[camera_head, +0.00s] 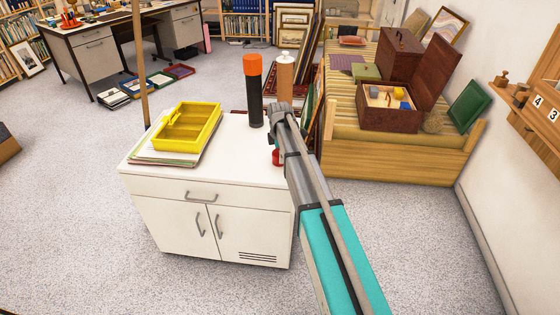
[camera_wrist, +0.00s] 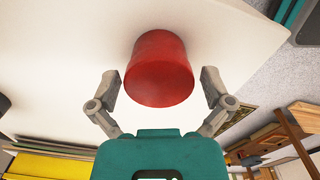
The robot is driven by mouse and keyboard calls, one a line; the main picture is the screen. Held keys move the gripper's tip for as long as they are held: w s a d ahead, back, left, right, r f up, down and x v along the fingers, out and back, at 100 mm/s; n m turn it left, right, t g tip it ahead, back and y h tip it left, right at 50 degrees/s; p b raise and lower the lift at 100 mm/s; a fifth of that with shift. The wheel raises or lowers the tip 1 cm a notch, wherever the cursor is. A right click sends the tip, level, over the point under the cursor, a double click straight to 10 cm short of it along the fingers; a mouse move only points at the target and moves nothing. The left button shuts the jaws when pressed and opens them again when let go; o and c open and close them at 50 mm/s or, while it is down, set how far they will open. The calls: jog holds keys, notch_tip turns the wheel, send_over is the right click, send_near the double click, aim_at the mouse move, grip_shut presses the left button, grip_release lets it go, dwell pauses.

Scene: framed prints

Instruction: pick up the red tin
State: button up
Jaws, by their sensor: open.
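The red tin (camera_wrist: 159,70) stands on the white cabinet top (camera_wrist: 60,90) in the wrist view, just ahead of my gripper and centred between its fingers. My gripper (camera_wrist: 161,82) is open, with one grey finger on each side of the tin and a visible gap on both sides. In the head view, only a small part of the red tin (camera_head: 276,157) shows at the right side of the cabinet top; my arm hides the rest. The fingers are hidden behind my arm in the head view.
A yellow tray (camera_head: 187,127) lies on papers on the cabinet's left. A wooden bench (camera_head: 400,157) with boxes is at right.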

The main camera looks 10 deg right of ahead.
dwell(0.5)
jog(key=c, duration=1.1)
jog(key=shift+r, duration=0.2)
jog(key=shift+r+p, duration=0.75)
jog(key=shift+p, duration=0.2)
jog(key=s+r+p, duration=1.1)
jog(key=s, duration=0.3)
jog(key=shift+a, duration=0.3)
